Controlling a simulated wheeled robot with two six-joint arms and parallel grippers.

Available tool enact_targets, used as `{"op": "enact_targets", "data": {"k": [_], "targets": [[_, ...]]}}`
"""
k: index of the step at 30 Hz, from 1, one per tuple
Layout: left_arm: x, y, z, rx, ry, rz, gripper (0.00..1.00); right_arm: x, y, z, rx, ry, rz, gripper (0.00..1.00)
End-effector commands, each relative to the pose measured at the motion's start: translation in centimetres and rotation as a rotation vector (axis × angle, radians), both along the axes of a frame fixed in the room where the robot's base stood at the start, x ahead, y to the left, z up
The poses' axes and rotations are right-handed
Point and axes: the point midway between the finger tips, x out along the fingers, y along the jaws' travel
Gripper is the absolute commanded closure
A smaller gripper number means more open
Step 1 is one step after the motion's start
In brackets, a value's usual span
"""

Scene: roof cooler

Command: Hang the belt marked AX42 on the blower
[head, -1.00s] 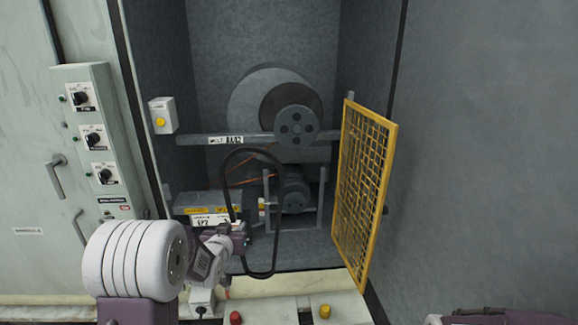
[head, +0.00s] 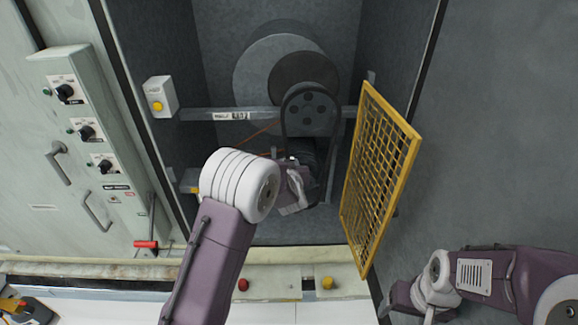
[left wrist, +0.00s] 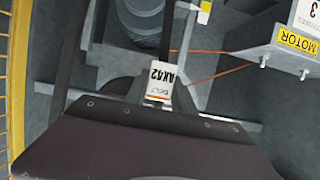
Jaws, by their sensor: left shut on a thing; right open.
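The black belt (head: 284,122) is a tall loop. Its top arcs over the upper rim of the blower's grey pulley (head: 307,108); I cannot tell whether it sits in the groove or just in front. The blower housing (head: 252,80) is the big round grey shape behind. My left gripper (head: 297,196) is shut on the lower part of the belt, below the pulley. In the left wrist view a white tag (left wrist: 161,80) reading AX42 is on the belt, beside my gripper. My right gripper (head: 408,302) is open and empty at the lower right, outside the cabinet.
A yellow mesh guard (head: 378,175) stands swung open at the cabinet's right side. A grey crossbar (head: 205,114) runs behind the pulley. The motor (head: 318,157) sits below, mostly hidden. A switch panel (head: 85,135) is at left. Red (head: 243,285) and yellow (head: 328,283) knobs sit on the front ledge.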

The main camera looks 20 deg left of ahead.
Motion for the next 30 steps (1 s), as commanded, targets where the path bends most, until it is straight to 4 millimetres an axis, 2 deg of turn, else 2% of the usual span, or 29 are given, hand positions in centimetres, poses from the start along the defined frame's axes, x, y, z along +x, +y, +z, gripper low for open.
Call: {"op": "enact_targets", "data": {"k": [6,13,19,30], "targets": [[2.6,0.8,-0.5,-0.001,-0.001,0.002,1.0,0.0,0.0,0.1,0.0,0.0,0.0,0.24],[4.6,1.3,-0.9,-0.002,-0.002,0.0,1.0,0.0,0.0,0.4,0.0,0.0,0.0,0.24],[5.3,1.6,-1.0,-0.001,-0.002,-0.001,1.0,0.0,0.0,0.4,0.0,0.0,0.0,0.24],[5.3,1.6,-1.0,-0.001,-0.002,-0.001,1.0,0.0,0.0,0.4,0.0,0.0,0.0,0.24]]}}
